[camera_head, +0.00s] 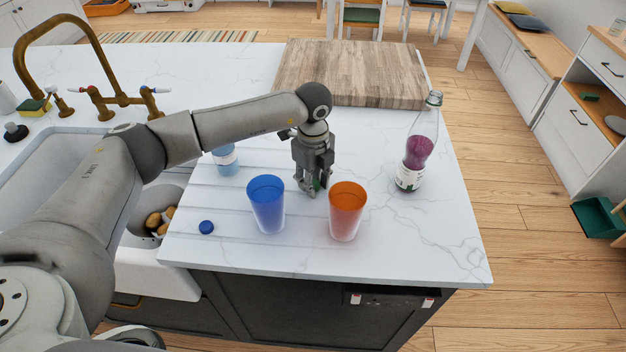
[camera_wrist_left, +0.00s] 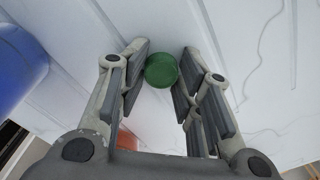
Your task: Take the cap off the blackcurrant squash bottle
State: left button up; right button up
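The squash bottle (camera_head: 418,150) stands upright at the right of the counter, clear with purple liquid and a pale label. No cap shows on its neck. A small green cap (camera_wrist_left: 161,70) sits between my left gripper's fingertips (camera_wrist_left: 162,68), with the pads close against both sides. In the head view, my left gripper (camera_head: 314,188) points down behind and between two cups, low over the counter and apart from the bottle. A speck of green shows at its tips. Whether the cap touches the counter is unclear. My right gripper is not in view.
A blue cup (camera_head: 267,205) and an orange cup (camera_head: 346,212) stand in front of the gripper. A blue cap (camera_head: 206,227) lies near the front-left edge. A wooden board (camera_head: 350,75) lies behind.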

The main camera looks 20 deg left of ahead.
pick_arm(q)
jog(key=shift+o, duration=0.5)
jog(key=shift+s+f, duration=0.2)
jog(key=shift+f, duration=0.5)
jog(key=shift+r, duration=0.1)
